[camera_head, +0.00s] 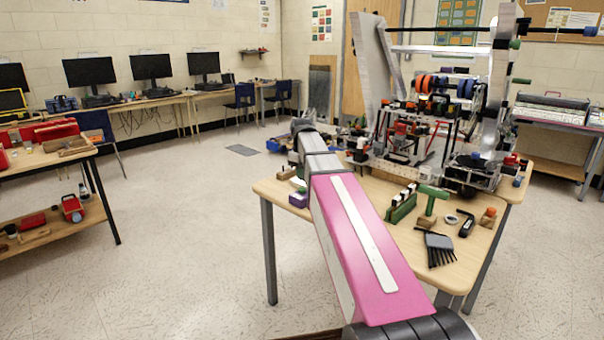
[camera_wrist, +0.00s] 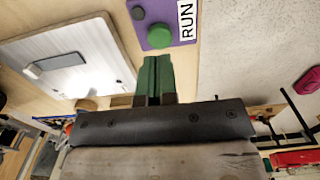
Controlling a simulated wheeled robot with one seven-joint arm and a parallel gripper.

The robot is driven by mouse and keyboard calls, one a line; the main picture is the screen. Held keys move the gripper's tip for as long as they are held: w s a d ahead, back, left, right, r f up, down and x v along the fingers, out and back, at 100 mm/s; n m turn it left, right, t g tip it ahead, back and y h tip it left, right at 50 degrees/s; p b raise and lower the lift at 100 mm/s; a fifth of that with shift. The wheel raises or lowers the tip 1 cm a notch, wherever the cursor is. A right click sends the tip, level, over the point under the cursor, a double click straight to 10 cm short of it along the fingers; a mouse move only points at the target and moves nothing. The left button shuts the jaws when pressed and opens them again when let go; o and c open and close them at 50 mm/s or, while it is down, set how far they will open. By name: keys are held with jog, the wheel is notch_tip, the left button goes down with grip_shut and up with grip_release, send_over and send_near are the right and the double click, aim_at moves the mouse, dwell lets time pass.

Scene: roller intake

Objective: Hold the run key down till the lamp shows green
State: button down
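The purple run box shows in the wrist view (camera_wrist: 182,12), with a white RUN label (camera_wrist: 187,20). A round green run key (camera_wrist: 160,36) sits on it, and a small dark disc, seemingly the lamp (camera_wrist: 137,13), shows no green light. My gripper (camera_wrist: 155,60) has its two green fingers together with only a thin dark line between them. They hold nothing visible. The fingertips are just below the key in the picture; I cannot tell whether they touch it. In the head view the purple box (camera_head: 298,199) is at the table's left edge, partly behind my arm, and my gripper is not clearly visible.
The wooden table (camera_head: 385,190) carries a tall machine frame (camera_head: 430,110), green blocks (camera_head: 402,207) and a black brush (camera_head: 438,247). In the wrist view a pale metal plate (camera_wrist: 90,50) lies left of the fingers. Floor is clear to the table's left.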

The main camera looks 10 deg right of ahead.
aim_at(302, 188)
jog(key=shift+f, duration=2.35)
jog(key=shift+r, duration=0.1)
dwell(2.4)
jog(key=shift+r, duration=3.45)
